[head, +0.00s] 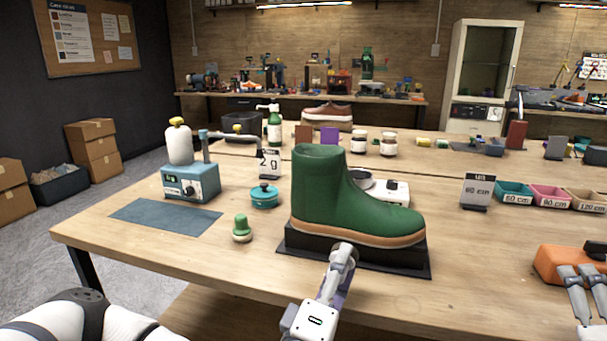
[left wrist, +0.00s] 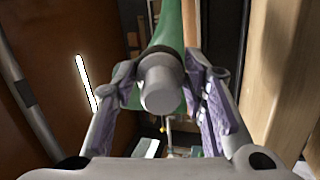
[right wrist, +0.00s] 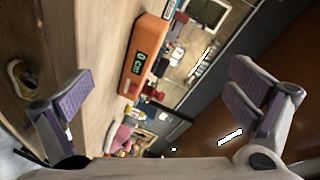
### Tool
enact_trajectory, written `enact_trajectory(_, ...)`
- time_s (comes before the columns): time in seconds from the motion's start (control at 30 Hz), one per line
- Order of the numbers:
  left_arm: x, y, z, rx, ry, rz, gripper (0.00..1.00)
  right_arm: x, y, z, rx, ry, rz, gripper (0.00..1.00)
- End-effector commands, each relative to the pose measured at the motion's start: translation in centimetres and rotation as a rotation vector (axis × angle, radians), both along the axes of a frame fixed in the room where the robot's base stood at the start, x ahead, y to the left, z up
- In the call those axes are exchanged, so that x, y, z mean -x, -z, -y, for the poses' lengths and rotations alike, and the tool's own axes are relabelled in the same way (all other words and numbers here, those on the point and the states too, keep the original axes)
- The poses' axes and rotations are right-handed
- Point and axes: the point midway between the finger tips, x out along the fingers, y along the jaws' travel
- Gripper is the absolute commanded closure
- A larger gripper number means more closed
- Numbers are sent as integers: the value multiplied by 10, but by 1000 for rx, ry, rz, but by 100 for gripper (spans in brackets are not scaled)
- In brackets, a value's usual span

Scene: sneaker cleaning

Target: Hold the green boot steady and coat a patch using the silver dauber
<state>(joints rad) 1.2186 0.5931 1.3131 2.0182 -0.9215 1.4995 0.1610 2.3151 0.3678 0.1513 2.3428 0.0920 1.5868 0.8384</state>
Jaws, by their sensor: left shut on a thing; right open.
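The green boot (head: 335,198), with a tan sole, stands upright on a black stand (head: 400,256), toe to the right. My left gripper (head: 341,268) is in front of the stand, shut on the silver dauber (head: 345,250). In the left wrist view the dauber (left wrist: 160,84) is a grey cylinder between the purple finger pads, with green boot (left wrist: 167,30) behind it. I cannot tell whether the dauber touches the boot; its far end is hidden. My right gripper (head: 588,285) is open and empty at the right edge, apart from the boot.
An orange box (head: 560,262) lies by my right gripper. A green-knobbed piece (head: 241,229), a teal lidded pot (head: 264,196) and a blue machine (head: 190,182) stand left of the boot. Labelled bins (head: 515,193) are at the right. Bare tabletop lies right of the stand.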

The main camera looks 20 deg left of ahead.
Motion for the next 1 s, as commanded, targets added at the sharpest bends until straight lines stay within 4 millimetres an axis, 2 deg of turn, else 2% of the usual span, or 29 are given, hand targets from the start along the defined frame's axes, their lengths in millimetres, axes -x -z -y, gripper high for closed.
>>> enact_trajectory(0.03,0,0,0,0,0,0,84,-12,-36,4,-70,39,134,0)
enact_trajectory(0.07,0,0,0,0,0,0,84,-19,-58,1,-126,52,223,0)
enact_trajectory(0.1,0,0,0,0,0,0,84,-32,-82,-13,-211,44,330,0)
enact_trajectory(0.13,0,0,0,0,0,0,84,-42,-93,-32,-281,19,385,0)
enact_trajectory(0.2,0,0,0,0,0,0,84,-60,-100,-85,-421,-55,437,0)
enact_trajectory(0.27,0,0,0,0,0,-1,84,-71,-104,-131,-547,-111,464,0)
enact_trajectory(0.33,0,1,0,0,0,-1,84,-78,-110,-185,-711,-165,484,0)
enact_trajectory(0.5,0,0,0,0,0,0,84,-73,-127,-314,-1195,-225,478,0)
enact_trajectory(0.6,0,0,0,0,0,0,84,-62,-138,-375,-1504,-182,439,0)
enact_trajectory(0.7,0,0,0,0,0,1,84,-54,-144,-412,-1749,-99,395,0)
enact_trajectory(0.8,0,0,0,0,0,1,84,-49,-148,-430,-1888,-31,368,0)
enact_trajectory(0.9,0,0,0,0,0,0,84,-52,-149,-435,-1942,2,359,0)
enact_trajectory(1.0,0,0,0,0,0,0,84,-67,-149,-436,-1947,5,360,0)
